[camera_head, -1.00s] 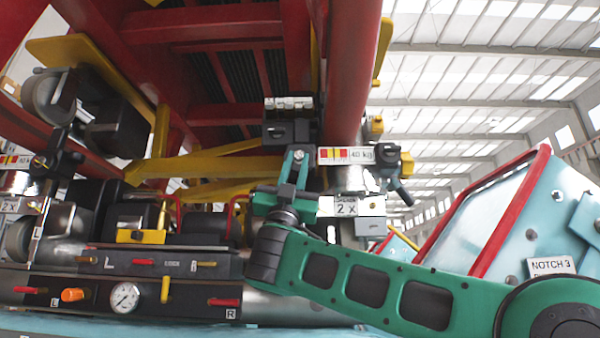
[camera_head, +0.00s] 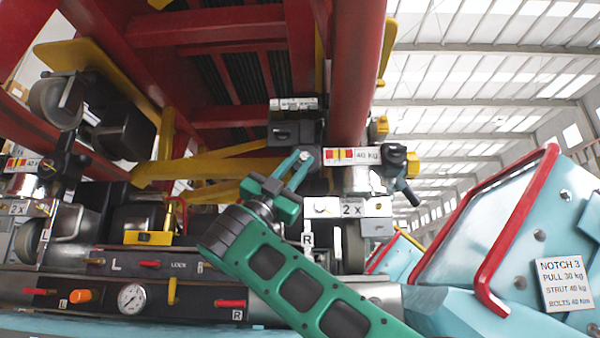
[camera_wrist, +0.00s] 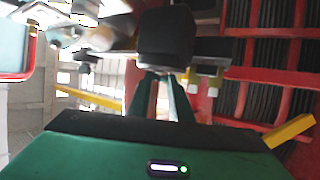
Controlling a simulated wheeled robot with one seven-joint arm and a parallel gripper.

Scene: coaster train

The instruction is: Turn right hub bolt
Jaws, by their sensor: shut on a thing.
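The right hub bolt (camera_head: 306,156) shows as a small pale round head at the tips of my gripper, beside the right hub's red-and-yellow 40 kg label (camera_head: 345,155). My gripper (camera_head: 299,165) has green fingers, narrowed together and shut on the bolt; they lean up and to the right. In the wrist view, the green fingers (camera_wrist: 163,95) run up to a dark block (camera_wrist: 165,42) that fills the space in front of their tips. The bolt itself cannot be made out there.
A silver cylinder (camera_head: 357,181) and a "2 x" plate (camera_head: 352,208) sit just right of my gripper. A thick red tube (camera_head: 358,80) rises above. A lever panel (camera_head: 130,262) with a gauge (camera_head: 131,297) lies lower left. A "NOTCH 3" sign (camera_head: 563,285) stands at right.

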